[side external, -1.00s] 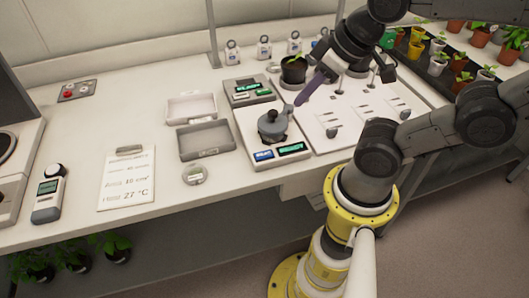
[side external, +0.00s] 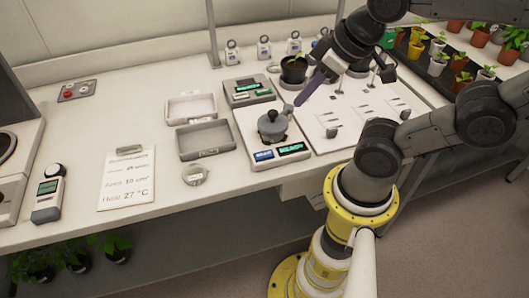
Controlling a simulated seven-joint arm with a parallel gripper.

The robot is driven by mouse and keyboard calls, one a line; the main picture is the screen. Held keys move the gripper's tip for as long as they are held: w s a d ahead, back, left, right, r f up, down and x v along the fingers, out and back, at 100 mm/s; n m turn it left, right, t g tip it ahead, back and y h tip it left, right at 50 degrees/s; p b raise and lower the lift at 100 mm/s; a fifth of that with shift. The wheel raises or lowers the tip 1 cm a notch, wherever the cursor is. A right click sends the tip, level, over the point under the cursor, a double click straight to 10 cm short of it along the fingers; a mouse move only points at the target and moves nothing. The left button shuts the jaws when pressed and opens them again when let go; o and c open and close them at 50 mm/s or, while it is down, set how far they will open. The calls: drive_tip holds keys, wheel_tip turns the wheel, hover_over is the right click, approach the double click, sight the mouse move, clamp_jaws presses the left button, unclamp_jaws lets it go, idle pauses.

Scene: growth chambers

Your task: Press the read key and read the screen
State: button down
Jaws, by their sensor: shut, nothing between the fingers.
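A white instrument (side external: 272,135) stands near the middle of the bench with a grey lidded chamber (side external: 272,126) on top. On its front edge are a blue key or label (side external: 263,155) and a lit green screen (side external: 291,149); the lettering on both is too small to read surely. A second, grey unit (side external: 248,92) behind it also has a lit green display. My gripper (side external: 299,102) has purple fingers, shut and empty. They point down-left, close to the right side of the chamber; I cannot tell whether they touch its handle.
A clipboard (side external: 127,178) and handheld meter (side external: 48,195) lie farther left. A potted plant (side external: 293,68) stands behind my fingers. A white slotted panel (side external: 350,118) lies to the right.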

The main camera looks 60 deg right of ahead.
idle(0.4)
drive_tip(key=m+t+y, duration=0.3)
drive_tip(key=m+y, duration=0.1)
drive_tip(key=m, duration=1.8)
hover_over(269, 153)
wheel_tip(269, 153, down, 6)
drive_tip(key=f, duration=0.1)
drive_tip(key=shift+r, duration=0.25)
drive_tip(key=shift+f, duration=0.1)
drive_tip(key=shift+f, duration=4.3)
drive_tip(key=shift+f, duration=0.1)
